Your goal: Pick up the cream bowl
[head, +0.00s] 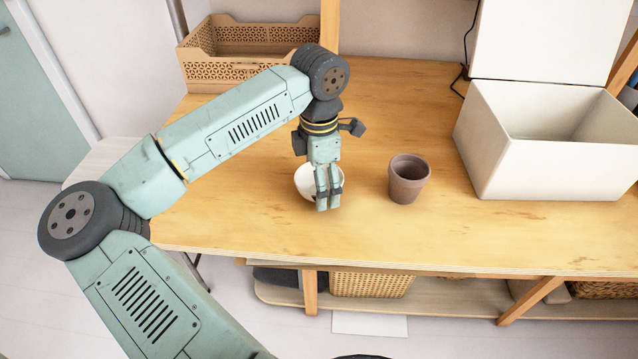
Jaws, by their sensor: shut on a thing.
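The cream bowl (304,182) sits on the wooden table, left of the middle and near the front edge. My gripper (328,203) points down at the bowl's front right side and is shut on its rim. The fingers and wrist hide the right part of the bowl. I cannot tell whether the bowl is clear of the table top.
A brown pot (408,179) stands just right of the bowl. A white open box (500,150) stands on the right. A tan perforated crate (200,68) is at the back left. The wooden table (480,235) is clear in front of the pot.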

